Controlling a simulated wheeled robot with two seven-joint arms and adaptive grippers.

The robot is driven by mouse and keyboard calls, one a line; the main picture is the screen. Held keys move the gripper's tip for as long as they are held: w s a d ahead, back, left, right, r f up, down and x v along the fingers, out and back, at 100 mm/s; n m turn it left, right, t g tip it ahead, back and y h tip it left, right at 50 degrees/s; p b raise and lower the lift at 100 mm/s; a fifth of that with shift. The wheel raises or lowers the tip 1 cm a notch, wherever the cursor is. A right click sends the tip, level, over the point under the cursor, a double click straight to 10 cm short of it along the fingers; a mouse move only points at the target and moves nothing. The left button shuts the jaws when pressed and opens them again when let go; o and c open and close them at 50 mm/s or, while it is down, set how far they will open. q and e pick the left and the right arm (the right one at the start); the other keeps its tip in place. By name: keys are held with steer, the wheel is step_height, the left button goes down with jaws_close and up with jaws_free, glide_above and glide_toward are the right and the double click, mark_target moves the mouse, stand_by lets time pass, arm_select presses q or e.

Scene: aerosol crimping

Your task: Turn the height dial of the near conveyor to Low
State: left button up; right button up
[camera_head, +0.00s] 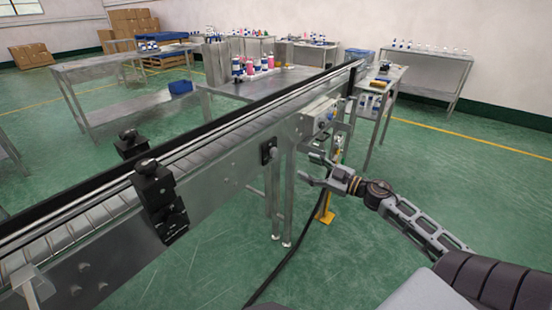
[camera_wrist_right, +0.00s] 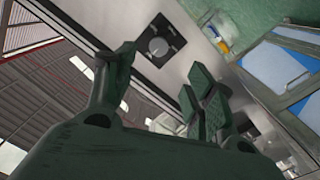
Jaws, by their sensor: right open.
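The near conveyor (camera_head: 215,150) runs from the lower left to the upper middle of the head view. A small black square plate with a dial (camera_head: 268,152) sits on its near side face. In the right wrist view the dial (camera_wrist_right: 158,46) is a round grey knob on a dark plate. Its setting is too small to read. My right gripper (camera_head: 312,171) is open and empty, to the right of and slightly below the dial in the head view. In the wrist view its fingers (camera_wrist_right: 160,84) stand apart, with the dial showing beyond the gap. They look clear of it. My left gripper is out of view.
A control box (camera_head: 320,115) is fixed to the conveyor's side beyond the dial. A black bracket (camera_head: 160,200) juts from the conveyor's near side. A black cable (camera_head: 290,250) hangs to the floor by the conveyor leg. Tables with bottles stand behind. The green floor at right is clear.

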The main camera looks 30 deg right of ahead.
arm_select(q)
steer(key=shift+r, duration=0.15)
arm_select(e)
steer(key=shift+r, duration=0.15)
steer(key=b, duration=0.2)
glide_toward(276, 153)
steer(key=shift+x, duration=2.5)
steer(key=shift+w+a, duration=0.25)
steer(key=shift+w, duration=0.4)
steer(key=shift+b+x, duration=0.3)
steer(key=shift+x, duration=0.5)
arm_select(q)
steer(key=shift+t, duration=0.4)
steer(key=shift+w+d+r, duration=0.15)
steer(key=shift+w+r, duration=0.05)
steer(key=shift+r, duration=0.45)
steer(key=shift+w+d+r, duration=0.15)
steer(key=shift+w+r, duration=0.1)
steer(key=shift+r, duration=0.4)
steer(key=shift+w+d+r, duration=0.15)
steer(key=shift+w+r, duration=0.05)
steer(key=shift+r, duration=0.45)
arm_select(e)
steer(key=shift+w+a, duration=0.2)
steer(key=shift+w, duration=0.3)
